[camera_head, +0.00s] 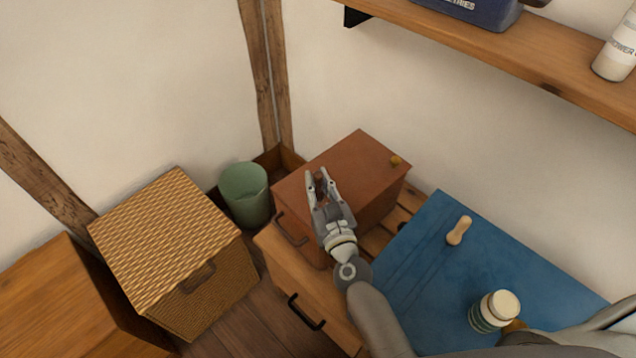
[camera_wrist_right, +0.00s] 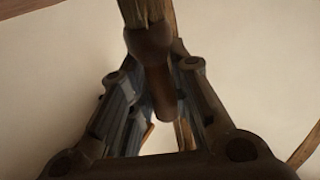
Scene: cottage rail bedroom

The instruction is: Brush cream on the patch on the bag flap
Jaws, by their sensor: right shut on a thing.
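My right gripper (camera_head: 322,190) is over the left part of the top of a reddish-brown leather-like case (camera_head: 352,160), which seems to be the bag. Its fingers are shut on a brown, round-ended thing, which shows between them in the right wrist view (camera_wrist_right: 155,85); I cannot tell whether it is the brush. I cannot tell whether it touches the case. No separate patch shows clearly. A jar with a pale lid (camera_head: 495,310), perhaps the cream, stands on a blue cloth (camera_head: 410,255). My left gripper is not in view.
A tan wooden peg-like piece (camera_head: 459,231) lies on the cloth. A green bin (camera_head: 244,195) and a wicker box (camera_head: 165,240) stand left. A wall shelf (camera_head: 500,55) runs above.

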